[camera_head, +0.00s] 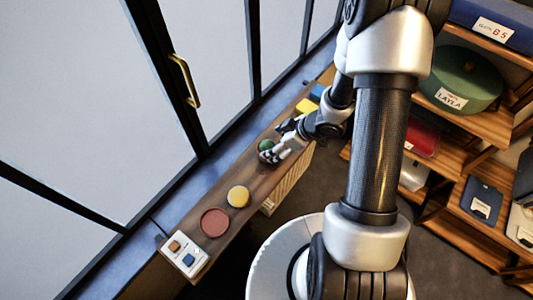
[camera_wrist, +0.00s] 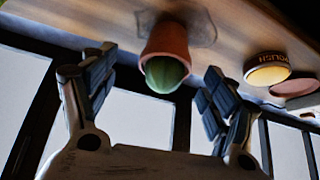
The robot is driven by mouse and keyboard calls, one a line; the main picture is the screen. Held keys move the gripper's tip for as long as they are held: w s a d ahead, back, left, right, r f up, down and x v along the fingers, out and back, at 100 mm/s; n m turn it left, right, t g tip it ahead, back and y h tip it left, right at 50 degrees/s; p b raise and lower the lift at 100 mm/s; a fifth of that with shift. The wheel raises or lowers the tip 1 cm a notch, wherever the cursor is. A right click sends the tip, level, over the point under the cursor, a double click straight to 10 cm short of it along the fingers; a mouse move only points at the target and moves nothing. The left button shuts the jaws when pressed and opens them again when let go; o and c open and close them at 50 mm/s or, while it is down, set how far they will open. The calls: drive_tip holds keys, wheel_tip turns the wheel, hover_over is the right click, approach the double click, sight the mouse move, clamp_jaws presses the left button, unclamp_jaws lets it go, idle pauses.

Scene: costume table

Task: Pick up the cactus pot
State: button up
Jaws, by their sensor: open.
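The cactus pot is a terracotta pot (camera_wrist: 167,38) with a rounded green cactus (camera_wrist: 165,73) in it. In the wrist view it stands on the wooden shelf, ahead of my gripper (camera_wrist: 160,100) and between its two spread fingers, with gaps on both sides. In the head view the green cactus (camera_head: 266,145) shows beside my gripper (camera_head: 272,153), and the pot is mostly hidden there. My gripper is open and holds nothing.
A yellow round tin (camera_head: 238,196), a reddish round dish (camera_head: 214,222) and a white card with blocks (camera_head: 184,254) stand along the narrow shelf (camera_head: 258,186). Yellow and blue items (camera_head: 308,104) lie beyond the gripper. Window frames run close along the left.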

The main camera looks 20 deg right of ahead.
sight(271, 147)
drive_tip(key=b+x, duration=0.1)
drive_tip(key=x, duration=0.1)
drive_tip(key=b+x, duration=0.2)
drive_tip(key=x, duration=0.1)
drive_tip(key=shift+s+a+f, duration=0.15)
drive_tip(key=shift+a, duration=0.25)
drive_tip(key=shift+c, duration=0.3)
drive_tip(key=c, duration=1.2)
